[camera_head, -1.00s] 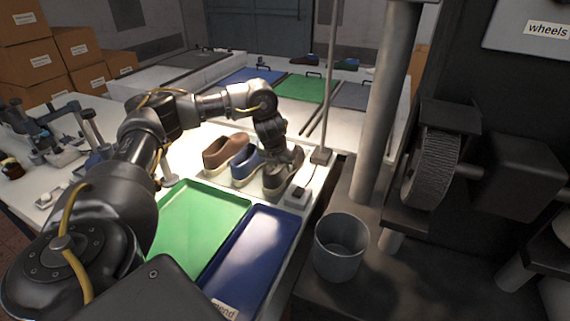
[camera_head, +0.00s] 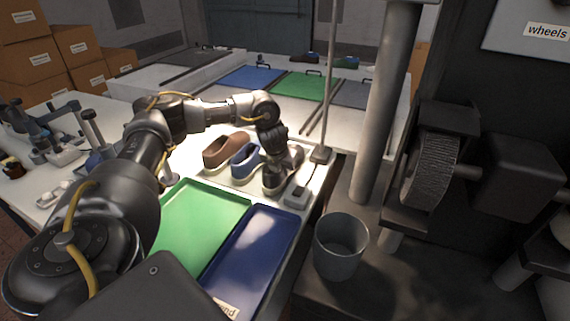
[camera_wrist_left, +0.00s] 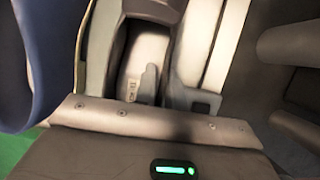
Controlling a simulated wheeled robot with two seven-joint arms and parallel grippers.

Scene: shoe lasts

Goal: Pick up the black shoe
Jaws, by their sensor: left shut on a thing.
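The black shoe (camera_head: 295,158) stands on the white table at the right end of a row of three shoes. My left gripper (camera_head: 274,178) comes down on it from above and is shut on it; the gripper hides part of the shoe. In the left wrist view the shoe's opening and pale inside (camera_wrist_left: 146,60) fill the middle, close to the gripper. A blue shoe (camera_head: 244,160) stands just left of the gripper, and a brown shoe (camera_head: 222,150) is left of that. The blue shoe also shows at the left wrist view's left edge (camera_wrist_left: 45,65). My right gripper is not in view.
A green tray (camera_head: 200,220) and a blue tray (camera_head: 255,250) lie in front of the shoes. A small grey device (camera_head: 297,196) and a post base (camera_head: 321,155) are close right of the black shoe. A grey bin (camera_head: 340,245) stands farther right.

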